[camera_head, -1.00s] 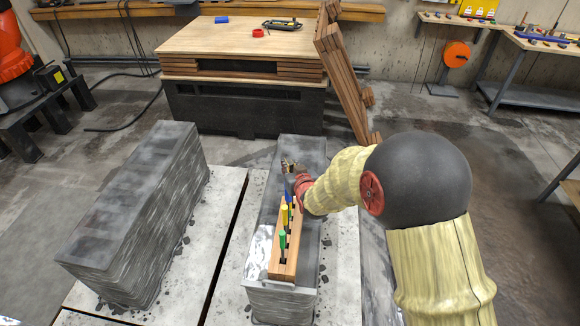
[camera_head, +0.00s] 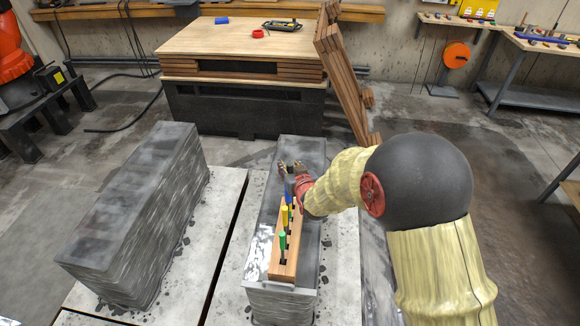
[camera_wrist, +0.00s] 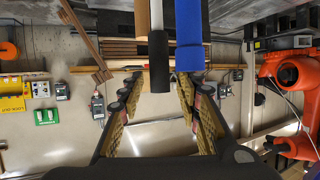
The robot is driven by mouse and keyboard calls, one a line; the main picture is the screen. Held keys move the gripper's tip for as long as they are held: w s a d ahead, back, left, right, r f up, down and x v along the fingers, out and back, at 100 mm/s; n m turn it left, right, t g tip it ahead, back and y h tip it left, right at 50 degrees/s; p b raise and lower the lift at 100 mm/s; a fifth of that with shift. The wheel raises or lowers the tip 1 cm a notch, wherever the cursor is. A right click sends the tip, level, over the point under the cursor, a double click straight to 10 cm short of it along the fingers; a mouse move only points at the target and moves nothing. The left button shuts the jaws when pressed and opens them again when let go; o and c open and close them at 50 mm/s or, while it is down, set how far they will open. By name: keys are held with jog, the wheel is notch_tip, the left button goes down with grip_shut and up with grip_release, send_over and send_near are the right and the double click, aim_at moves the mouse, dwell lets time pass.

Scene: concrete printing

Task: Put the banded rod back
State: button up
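A wooden rack (camera_head: 284,262) lies along the top of the near grey block, with upright handles in a row: green (camera_head: 282,242), yellow (camera_head: 285,215) and blue (camera_head: 290,188). My gripper (camera_head: 292,168) is over the rack's far end, its fingers spread apart. In the wrist view my gripper (camera_wrist: 157,90) is open. A pale rod with a black end (camera_wrist: 158,62) shows between its fingers, with clear gaps to both. It may be the banded rod; its bands are not clear. A blue handle (camera_wrist: 189,40) stands beside it. Where the rod meets the rack is hidden.
The rack rests on a printed concrete block (camera_head: 257,275); a second block (camera_head: 135,215) stands to the left across a gap. A wooden-topped bench (camera_head: 240,40) and leaning planks (camera_head: 345,75) are behind. Free space lies above the blocks.

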jog(key=s+d+r+g+h, duration=0.1)
jog(key=s+d+r, duration=0.2)
jog(key=s+r, duration=0.3)
jog(key=s+d+r+m+g+p, duration=0.1)
jog(key=s+d+r, duration=0.2)
jog(key=s, duration=0.4)
jog(key=s+d+r+g+h, duration=0.1)
jog(key=s+d+r, duration=0.2)
jog(key=s+r, duration=0.3)
jog(key=s+d+r+g, duration=0.1)
jog(key=s+d+g, duration=0.1)
jog(key=s, duration=0.9)
jog(key=s+d+r+m+g, duration=0.1)
jog(key=s+d+r+g, duration=0.1)
jog(key=s, duration=1)
jog(key=shift+d+g+h, duration=0.4)
jog(key=shift+d, duration=0.35)
notch_tip(320, 180, down, 2)
jog(key=b, duration=0.2)
jog(key=shift+w+f+b, duration=0.1)
jog(key=shift+f+b, duration=0.15)
jog(key=shift+b, duration=0.05)
